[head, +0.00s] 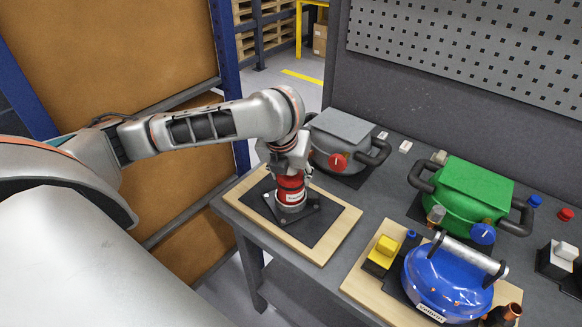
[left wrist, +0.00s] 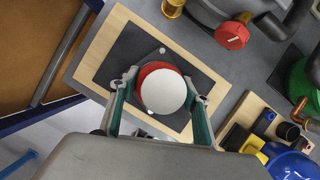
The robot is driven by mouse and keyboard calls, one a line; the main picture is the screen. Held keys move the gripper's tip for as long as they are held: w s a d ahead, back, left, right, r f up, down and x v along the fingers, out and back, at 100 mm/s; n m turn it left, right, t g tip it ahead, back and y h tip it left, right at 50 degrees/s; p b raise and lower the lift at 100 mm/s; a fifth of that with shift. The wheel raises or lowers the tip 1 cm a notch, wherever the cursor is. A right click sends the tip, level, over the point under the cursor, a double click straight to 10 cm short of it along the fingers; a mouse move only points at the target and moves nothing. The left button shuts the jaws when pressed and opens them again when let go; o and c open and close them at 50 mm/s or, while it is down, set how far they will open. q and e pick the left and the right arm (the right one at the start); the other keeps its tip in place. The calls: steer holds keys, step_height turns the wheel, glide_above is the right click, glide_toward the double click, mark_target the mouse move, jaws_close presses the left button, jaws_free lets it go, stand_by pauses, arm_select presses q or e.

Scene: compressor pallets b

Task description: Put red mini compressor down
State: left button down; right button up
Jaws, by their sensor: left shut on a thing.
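The red mini compressor (head: 291,190) stands upright on a black mat on the left wooden pallet (head: 338,238), near the table's left end. Its white round top (left wrist: 163,91) and red rim show in the left wrist view. My left gripper (head: 291,165) comes down from above and is shut on the compressor. In the left wrist view the two green-lined fingers of the left gripper (left wrist: 160,95) lie on either side of it. The compressor's base appears to rest on the mat, within the pallet's edges. My right gripper is not in view.
A grey compressor (head: 340,140) with a red knob stands just behind the pallet. A green compressor (head: 470,195) and a blue one (head: 445,280) stand to the right. A yellow-topped block (head: 382,255) sits on the second pallet. A perforated panel (head: 480,45) rises behind the table.

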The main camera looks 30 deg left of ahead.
arm_select(q)
steer(key=shift+w, duration=0.1)
steer(key=c, duration=1.1)
jaws_free()
steer(key=shift+o, duration=0.2)
steer(key=v, duration=1.2)
